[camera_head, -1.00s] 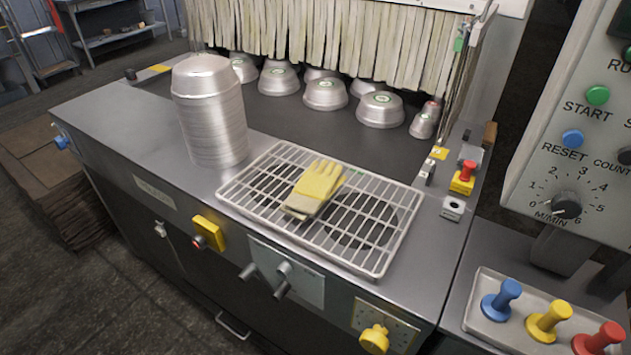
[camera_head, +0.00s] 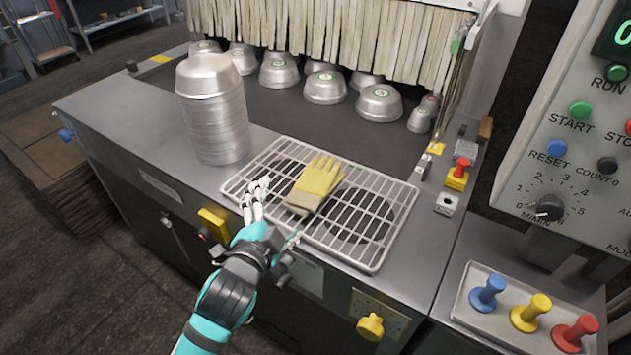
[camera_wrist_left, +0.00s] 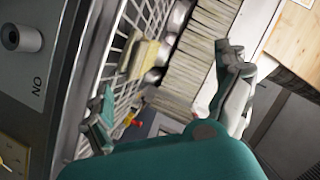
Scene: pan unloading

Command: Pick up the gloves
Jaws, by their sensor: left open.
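The yellow and tan gloves (camera_head: 316,184) lie on the white wire rack (camera_head: 402,222) on top of the machine, near its middle. In the left wrist view the gloves (camera_wrist_left: 143,56) show above and between the fingers. My left gripper (camera_head: 277,211) is open and empty at the front left of the rack, in front of and to the left of the gloves, apart from them. Its spread fingers also show in the left wrist view (camera_wrist_left: 165,85). My right gripper is not in view.
A tall stack of metal pans (camera_head: 215,115) stands left of the rack. Several upturned pans (camera_head: 325,88) sit behind it by the strip curtain (camera_head: 340,40). A red button box (camera_head: 458,175) stands to the right. Coloured handled tools sit in a tray (camera_head: 462,303).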

